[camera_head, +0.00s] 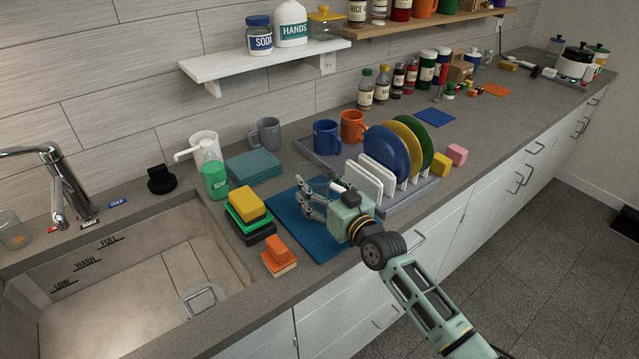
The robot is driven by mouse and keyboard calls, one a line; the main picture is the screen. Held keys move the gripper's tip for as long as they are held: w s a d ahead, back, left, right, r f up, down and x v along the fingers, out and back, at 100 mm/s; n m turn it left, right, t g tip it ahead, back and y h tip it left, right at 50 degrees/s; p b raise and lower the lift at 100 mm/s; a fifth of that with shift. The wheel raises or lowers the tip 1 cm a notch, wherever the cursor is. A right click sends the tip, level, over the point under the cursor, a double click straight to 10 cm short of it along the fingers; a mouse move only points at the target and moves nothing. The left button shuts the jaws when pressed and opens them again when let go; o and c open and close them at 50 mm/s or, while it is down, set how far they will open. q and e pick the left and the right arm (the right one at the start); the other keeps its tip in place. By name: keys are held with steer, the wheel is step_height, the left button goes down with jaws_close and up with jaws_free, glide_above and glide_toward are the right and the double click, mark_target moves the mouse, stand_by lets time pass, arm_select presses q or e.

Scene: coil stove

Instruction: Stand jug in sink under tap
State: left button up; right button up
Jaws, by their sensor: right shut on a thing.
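The sink (130,295) fills the lower left, with LOW, WASH and FULL marked on its inner back wall; its visible floor looks empty. The chrome tap (65,175) stands at its back edge, its spout over the basin. My right gripper (308,200) is over the blue mat (285,222), right of the sink and apart from that vessel. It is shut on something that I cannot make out. My left gripper is not in view.
Stacked sponges (248,215) and an orange block (279,255) sit between sink and mat. The dish rack (415,190) with plates stands right of my gripper. Mugs (327,137) stand behind. A clear jar (13,230) stands left of the tap. A shelf (262,66) hangs above.

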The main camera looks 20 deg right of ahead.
steer(key=shift+f, duration=0.1)
steer(key=o, duration=1.3)
